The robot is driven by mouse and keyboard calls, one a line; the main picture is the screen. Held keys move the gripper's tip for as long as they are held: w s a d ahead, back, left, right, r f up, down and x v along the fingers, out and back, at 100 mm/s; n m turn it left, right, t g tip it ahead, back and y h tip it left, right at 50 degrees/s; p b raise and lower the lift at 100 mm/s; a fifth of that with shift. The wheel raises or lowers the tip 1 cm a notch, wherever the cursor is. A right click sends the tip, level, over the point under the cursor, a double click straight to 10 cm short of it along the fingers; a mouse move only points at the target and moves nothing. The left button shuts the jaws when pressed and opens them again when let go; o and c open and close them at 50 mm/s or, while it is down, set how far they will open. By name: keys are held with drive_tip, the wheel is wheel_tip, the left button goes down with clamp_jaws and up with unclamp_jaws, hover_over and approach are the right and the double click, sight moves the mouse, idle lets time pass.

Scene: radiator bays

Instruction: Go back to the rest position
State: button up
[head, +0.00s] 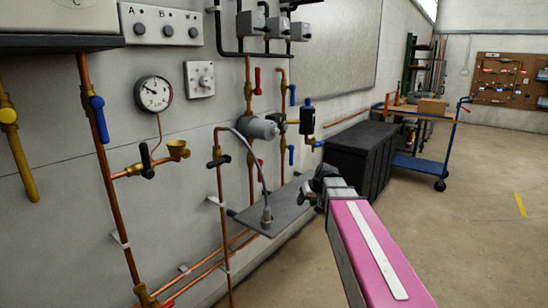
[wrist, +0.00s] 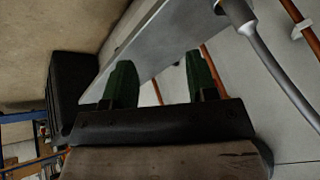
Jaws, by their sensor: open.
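My gripper (head: 322,184) is a small dark shape at the far end of my pink arm in the head view. It is just right of the grey plate (head: 292,207) on the wall, and its fingers are hard to make out there. In the wrist view my gripper (wrist: 160,82) shows two green fingertips spread apart, with nothing held between them. The edge of the grey plate (wrist: 150,45) passes behind the fingers. I cannot tell the exact gap between fingers and plate.
A grey hose (head: 262,175) ends in a fitting on the plate. Copper pipes (head: 106,170) with valves and a gauge (head: 153,93) line the wall. A black cabinet (head: 358,155) and a blue trolley (head: 420,165) stand beyond my gripper. The floor at right is clear.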

drive_tip(key=s+d+f+m+g+h, duration=0.1)
drive_tip(key=s+d+f+g+h, duration=0.1)
drive_tip(key=s+f, duration=0.7)
drive_tip(key=s+d+f+m+g+h, duration=0.1)
drive_tip(key=s+d+f+g+h, duration=0.1)
drive_tip(key=s+f, duration=0.7)
drive_tip(key=shift+s+d+m, duration=0.4)
drive_tip(key=shift+s+d, duration=0.3)
